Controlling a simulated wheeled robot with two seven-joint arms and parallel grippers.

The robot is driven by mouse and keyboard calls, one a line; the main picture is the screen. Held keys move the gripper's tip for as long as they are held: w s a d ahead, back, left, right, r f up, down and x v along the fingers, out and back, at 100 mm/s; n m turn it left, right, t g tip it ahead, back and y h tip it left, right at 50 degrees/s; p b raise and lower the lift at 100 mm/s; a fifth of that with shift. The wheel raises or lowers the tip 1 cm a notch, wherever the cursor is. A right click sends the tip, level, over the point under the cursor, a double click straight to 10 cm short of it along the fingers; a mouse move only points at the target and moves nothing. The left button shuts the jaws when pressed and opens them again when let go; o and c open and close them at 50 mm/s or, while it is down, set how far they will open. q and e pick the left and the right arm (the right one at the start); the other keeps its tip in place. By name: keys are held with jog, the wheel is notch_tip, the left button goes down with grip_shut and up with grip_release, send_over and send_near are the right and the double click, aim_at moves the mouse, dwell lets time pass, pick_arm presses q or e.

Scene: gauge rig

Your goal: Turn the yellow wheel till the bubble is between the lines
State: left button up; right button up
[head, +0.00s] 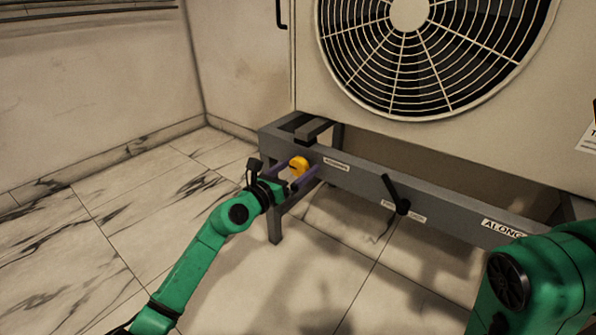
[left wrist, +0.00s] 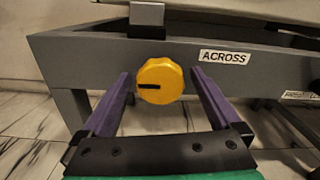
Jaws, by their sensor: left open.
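The yellow wheel (head: 299,165) sits on the front of the grey frame, near its left end. In the left wrist view the wheel (left wrist: 160,81) shows a black mark pointing left, and an "ACROSS" label (left wrist: 225,57) is to its right. My left gripper (head: 303,174) is open, with its purple fingers on either side of the wheel; in the left wrist view the fingers (left wrist: 162,82) show gaps to the wheel on both sides. My right arm shows at the lower right, but its gripper is out of view. No bubble or lines can be made out.
A grey frame (head: 445,206) carries a large unit with a round fan grille (head: 410,60). A black handle (head: 396,195) sticks out of the frame's front, right of the wheel. An "ALONG" label (head: 503,229) is further right. The tiled floor at left is clear.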

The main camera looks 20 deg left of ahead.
pick_arm(q)
jog(key=shift+w, duration=0.15)
jog(key=shift+c, duration=0.4)
jog(key=c, duration=1.3)
jog(key=shift+r+n+p, duration=0.1)
jog(key=shift+n+p, duration=0.2)
jog(key=shift+p, duration=0.05)
